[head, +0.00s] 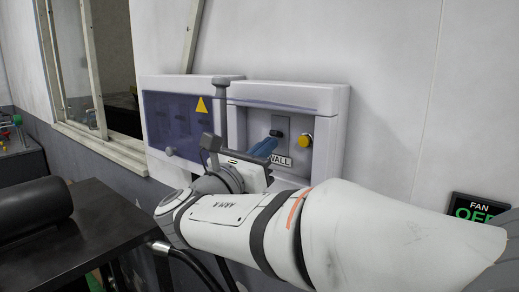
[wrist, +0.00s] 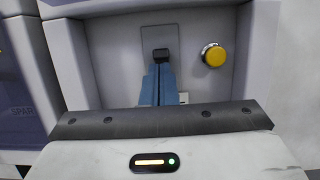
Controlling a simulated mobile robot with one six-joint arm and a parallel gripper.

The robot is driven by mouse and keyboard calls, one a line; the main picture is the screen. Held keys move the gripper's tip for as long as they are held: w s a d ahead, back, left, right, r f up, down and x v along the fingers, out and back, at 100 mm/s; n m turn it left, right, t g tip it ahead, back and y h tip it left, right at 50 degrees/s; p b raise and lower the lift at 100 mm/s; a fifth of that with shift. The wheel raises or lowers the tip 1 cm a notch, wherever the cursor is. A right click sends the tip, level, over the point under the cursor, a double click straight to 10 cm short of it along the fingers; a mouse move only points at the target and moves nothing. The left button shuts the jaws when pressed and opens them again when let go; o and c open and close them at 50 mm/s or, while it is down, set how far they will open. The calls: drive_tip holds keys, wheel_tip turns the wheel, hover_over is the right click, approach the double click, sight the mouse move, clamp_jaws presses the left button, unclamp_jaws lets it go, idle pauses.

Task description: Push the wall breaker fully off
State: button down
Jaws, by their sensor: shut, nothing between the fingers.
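The wall breaker has a small black lever (wrist: 161,55) on a dark grey plate (wrist: 160,38) inside an open white wall box. In the head view the breaker plate (head: 281,124) sits above a "WALL" label (head: 281,162). My gripper (head: 273,142) has blue fingers pressed together with nothing between them. In the wrist view the fingertips (wrist: 158,70) are right below the lever, overlapping its lower edge; I cannot tell whether they touch it. The fingers hide the lower part of the plate.
A yellow round button (wrist: 213,55) is right of the breaker. A tinted cover with a warning triangle (head: 202,105) is on the left box. The box's side walls bound the recess. A "FAN OFF" sign (head: 478,208) hangs at the right. A black table (head: 110,225) stands at the left.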

drive_tip(key=shift+f+b, duration=0.35)
drive_tip(key=shift+f, duration=0.1)
drive_tip(key=r+b+v, duration=0.1)
drive_tip(key=b+v, duration=0.2)
drive_tip(key=v, duration=0.8)
drive_tip(key=shift+s+a+b, duration=0.25)
drive_tip(key=shift+b, duration=0.15)
drive_tip(key=shift+r, duration=0.15)
